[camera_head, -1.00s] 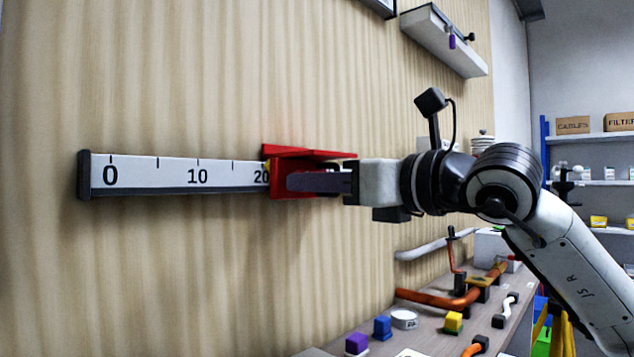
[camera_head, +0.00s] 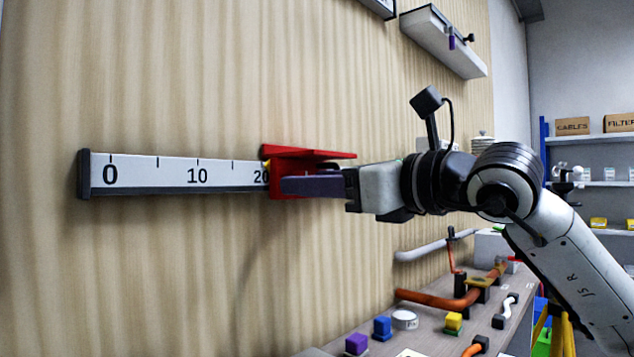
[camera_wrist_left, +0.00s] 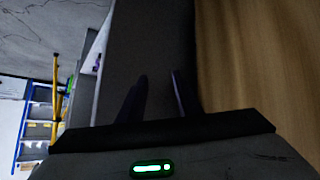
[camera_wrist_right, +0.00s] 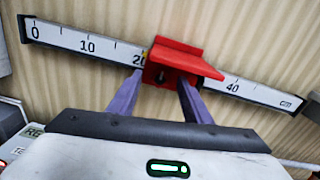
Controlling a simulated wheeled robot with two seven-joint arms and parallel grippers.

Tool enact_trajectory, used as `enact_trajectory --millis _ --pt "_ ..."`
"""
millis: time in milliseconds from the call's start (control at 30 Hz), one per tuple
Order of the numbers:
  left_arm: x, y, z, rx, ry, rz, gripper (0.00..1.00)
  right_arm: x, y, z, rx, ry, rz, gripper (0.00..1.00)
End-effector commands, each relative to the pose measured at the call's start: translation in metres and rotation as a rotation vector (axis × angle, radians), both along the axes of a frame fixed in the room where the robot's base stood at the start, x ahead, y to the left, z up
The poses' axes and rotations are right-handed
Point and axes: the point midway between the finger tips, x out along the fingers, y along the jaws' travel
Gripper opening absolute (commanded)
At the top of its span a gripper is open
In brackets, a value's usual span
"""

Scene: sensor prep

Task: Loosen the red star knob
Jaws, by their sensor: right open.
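A red carriage (camera_head: 305,154) with a projecting top plate sits on the wall-mounted ruler rail (camera_head: 140,175), near the 20 mark. In the right wrist view the carriage (camera_wrist_right: 180,52) shows a dark spot on its red front under the plate. I cannot make out a separate star shape for the knob. My right gripper (camera_head: 284,187) is open, with its purple fingers at the carriage's front. In the right wrist view the fingers (camera_wrist_right: 160,84) stand on either side of the red front; contact is unclear. My left gripper (camera_wrist_left: 159,76) shows only in its wrist view, open and empty.
A bench (camera_head: 425,340) below at right holds orange pipes (camera_head: 435,299), a blue block (camera_head: 382,326), a purple block (camera_head: 356,343) and a white roll (camera_head: 404,319). A wall shelf (camera_head: 445,45) is above right. The wall left of the rail is clear.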

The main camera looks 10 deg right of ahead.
Motion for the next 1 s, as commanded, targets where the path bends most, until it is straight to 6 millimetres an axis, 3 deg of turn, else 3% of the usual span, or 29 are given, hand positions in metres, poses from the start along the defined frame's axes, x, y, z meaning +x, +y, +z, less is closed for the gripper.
enact_trajectory --millis 167,600,1000 --pt "-0.001 0.0 -0.004 0.001 0.006 -0.001 0.31 -0.015 -0.011 0.0 0.0 -0.002 -0.002 0.45" --pt "0.004 -0.002 -0.005 0.001 0.014 -0.009 0.31 -0.078 -0.053 -0.001 0.0 0.001 -0.002 0.45" --pt "0.004 -0.004 -0.003 -0.002 0.011 -0.011 0.31 -0.085 -0.057 0.0 -0.001 0.001 0.0 0.45"
